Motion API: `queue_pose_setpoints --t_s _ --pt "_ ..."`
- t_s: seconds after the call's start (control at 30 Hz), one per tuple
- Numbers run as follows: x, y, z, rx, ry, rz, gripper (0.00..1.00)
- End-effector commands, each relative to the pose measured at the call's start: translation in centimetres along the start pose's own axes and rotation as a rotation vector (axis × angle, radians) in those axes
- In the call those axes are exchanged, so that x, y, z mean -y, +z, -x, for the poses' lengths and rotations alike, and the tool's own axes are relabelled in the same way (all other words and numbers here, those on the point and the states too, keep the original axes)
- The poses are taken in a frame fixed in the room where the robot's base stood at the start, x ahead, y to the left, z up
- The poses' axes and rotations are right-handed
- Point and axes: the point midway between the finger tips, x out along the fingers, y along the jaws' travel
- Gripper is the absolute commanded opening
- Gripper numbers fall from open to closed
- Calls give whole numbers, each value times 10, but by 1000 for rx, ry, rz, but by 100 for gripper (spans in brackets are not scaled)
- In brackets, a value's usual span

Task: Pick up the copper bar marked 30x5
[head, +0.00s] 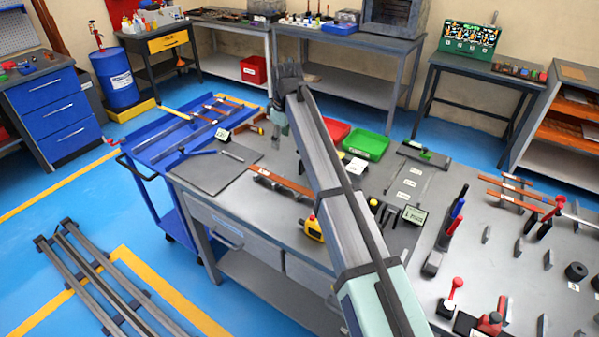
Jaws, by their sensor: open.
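Several copper bars are in the head view. One bar (281,182) lies on dark supports on the grey workbench (235,205). Other copper-coloured bars (222,109) lie on the blue cart (150,150) at the left. More bars (518,190) rest on holders at the right of the bench. Labels are too small to read, so I cannot tell which bar is marked 30x5. My gripper (282,130) is open, small in the picture, and points down near the bench's far edge, apart from the bars. My arm hides part of the bench middle.
A red bin (335,131) and a green bin (366,144) stand at the bench's back. A yellow tool (313,228) lies near the front edge. Red- and blue-handled tools (452,215) stand at the right. A dark mat (215,172) on the bench's left is mostly clear.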

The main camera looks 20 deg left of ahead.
Motion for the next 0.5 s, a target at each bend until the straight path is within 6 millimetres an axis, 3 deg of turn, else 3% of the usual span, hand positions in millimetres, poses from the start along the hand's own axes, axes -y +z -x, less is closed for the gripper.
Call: queue_pose_setpoints --t_s 0.03,0.5 --pt "-19 5 13 39 -21 -62 60" --pt "-17 15 -15 195 -96 -180 60"
